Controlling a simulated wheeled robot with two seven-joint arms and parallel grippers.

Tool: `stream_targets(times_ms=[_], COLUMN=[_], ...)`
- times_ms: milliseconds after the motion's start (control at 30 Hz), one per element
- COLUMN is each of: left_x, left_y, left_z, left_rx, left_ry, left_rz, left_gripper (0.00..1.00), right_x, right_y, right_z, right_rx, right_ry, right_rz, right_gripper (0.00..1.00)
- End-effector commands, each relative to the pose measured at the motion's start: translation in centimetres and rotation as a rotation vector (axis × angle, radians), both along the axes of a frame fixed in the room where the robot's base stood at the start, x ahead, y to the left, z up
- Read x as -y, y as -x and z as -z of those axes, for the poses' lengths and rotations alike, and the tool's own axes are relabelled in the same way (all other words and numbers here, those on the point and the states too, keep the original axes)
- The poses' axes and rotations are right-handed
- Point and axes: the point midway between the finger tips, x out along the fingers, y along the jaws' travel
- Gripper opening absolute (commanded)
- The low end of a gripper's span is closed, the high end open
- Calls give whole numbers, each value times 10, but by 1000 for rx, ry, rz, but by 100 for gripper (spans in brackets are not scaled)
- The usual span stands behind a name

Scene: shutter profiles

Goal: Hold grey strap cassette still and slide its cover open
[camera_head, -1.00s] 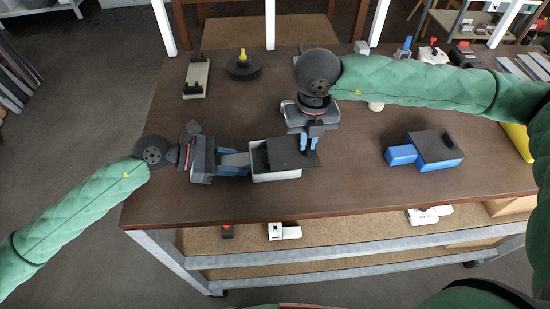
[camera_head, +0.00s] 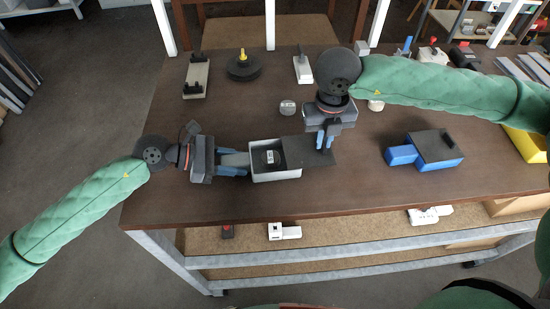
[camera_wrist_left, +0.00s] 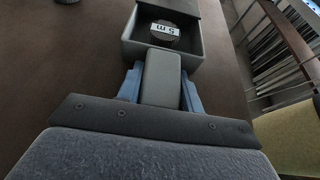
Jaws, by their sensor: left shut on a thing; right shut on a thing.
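The grey strap cassette (camera_head: 276,175) sits on the brown table, left of its middle. Its dark cover (camera_head: 306,152) stands slid out to the right, so the left part of the box is open. A dark round strap roll with a white label (camera_head: 269,157) shows inside; in the left wrist view the label (camera_wrist_left: 164,28) reads "5 m". My left gripper (camera_head: 240,166) is shut on the cassette's grey handle (camera_wrist_left: 161,78) at its left end. My right gripper (camera_head: 325,140) is shut on the cover near its right end; its exact grip is partly hidden.
A blue cassette (camera_head: 436,151) with a dark cover lies to the right. A round grey piece (camera_head: 287,107) lies behind the grey cassette. A dark disc with a yellow knob (camera_head: 243,66) and a pale block with black ends (camera_head: 196,77) stand at the back left. The table's front is clear.

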Motion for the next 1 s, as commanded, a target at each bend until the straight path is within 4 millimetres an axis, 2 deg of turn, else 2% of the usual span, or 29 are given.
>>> stream_targets(times_ms=[367,1000], left_x=[0,0], left_y=[0,0], left_z=[1,1], left_rx=[-1,-1], left_ry=[-1,-1], left_rz=[0,0], left_gripper=[9,9], right_x=[2,24], right_y=[0,-1], right_z=[0,0], right_rx=[0,0], right_ry=[0,1], right_rz=[0,0], right_gripper=[0,0])
